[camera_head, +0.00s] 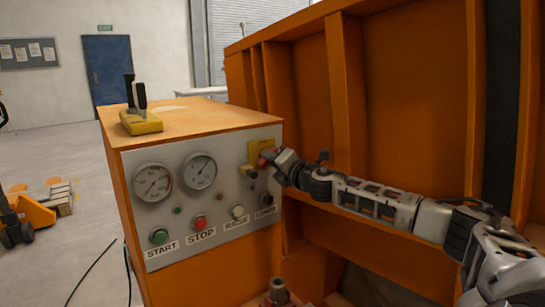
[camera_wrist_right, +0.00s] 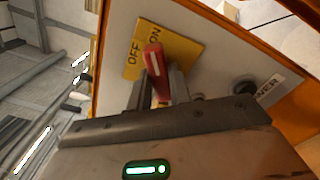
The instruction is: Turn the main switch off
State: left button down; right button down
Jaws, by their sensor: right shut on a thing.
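The main switch has a red handle (camera_wrist_right: 155,62) in front of a yellow plate (camera_wrist_right: 185,48) marked OFF and ON. In the right wrist view the handle's tip is beside the words, just below ON; its exact setting is hard to tell. My right gripper (camera_wrist_right: 158,92) is shut on the red handle, with a finger on each side of it. In the head view the yellow plate (camera_head: 256,151) is at the upper right of the grey control panel (camera_head: 220,207), and my right gripper (camera_head: 272,159) reaches it from the right. My left gripper is not in view.
The panel has two gauges (camera_head: 153,182), a green START button (camera_head: 160,237), a red STOP button (camera_head: 199,222) and black knobs (camera_head: 266,199) below the switch. A yellow pendant (camera_head: 141,123) lies on the orange cabinet (camera_head: 190,119). An orange ribbed wall (camera_head: 390,90) stands close behind my right arm.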

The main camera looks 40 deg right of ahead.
jog(key=n, duration=1)
jog(key=shift+r+n, duration=0.1)
jog(key=shift+n, duration=0.5)
jog(key=c, duration=1.3)
grip_release()
